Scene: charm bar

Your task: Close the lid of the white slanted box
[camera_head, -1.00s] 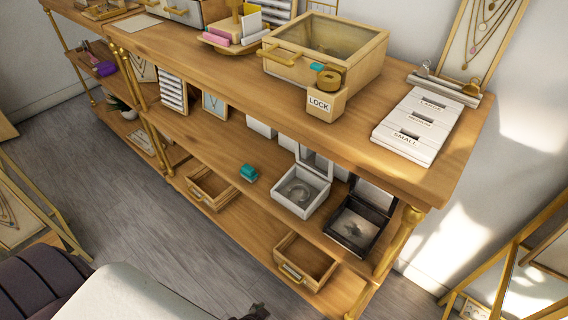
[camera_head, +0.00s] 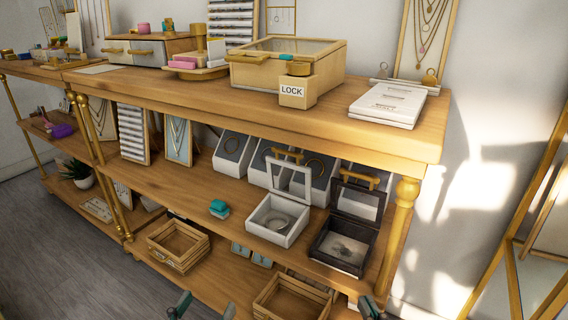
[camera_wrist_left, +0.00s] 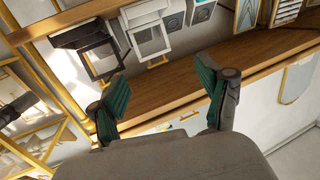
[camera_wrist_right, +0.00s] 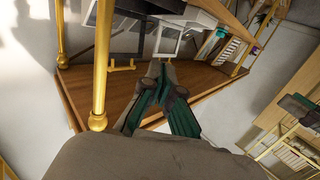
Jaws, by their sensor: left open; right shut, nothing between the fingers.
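The white slanted box (camera_head: 272,228) stands on the middle shelf with a ring-like thing inside. Its framed lid (camera_head: 289,180) stands open at the back, with a gold handle on top. The lid also shows in the left wrist view (camera_wrist_left: 150,40) and the right wrist view (camera_wrist_right: 169,42). My left gripper (camera_head: 203,308) is open and empty, low in front of the shelves; its spread fingers show in the left wrist view (camera_wrist_left: 166,92). My right gripper (camera_head: 369,307) is shut and empty, below and right of the white box; its fingers meet in the right wrist view (camera_wrist_right: 158,84). Neither touches the box.
A dark box (camera_head: 342,246) with its lid up stands close right of the white box. A teal item (camera_head: 219,209) lies to its left. Slanted displays (camera_head: 232,152) stand behind. The upper shelf (camera_head: 220,100) overhangs, and a gold post (camera_head: 398,222) stands at right.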

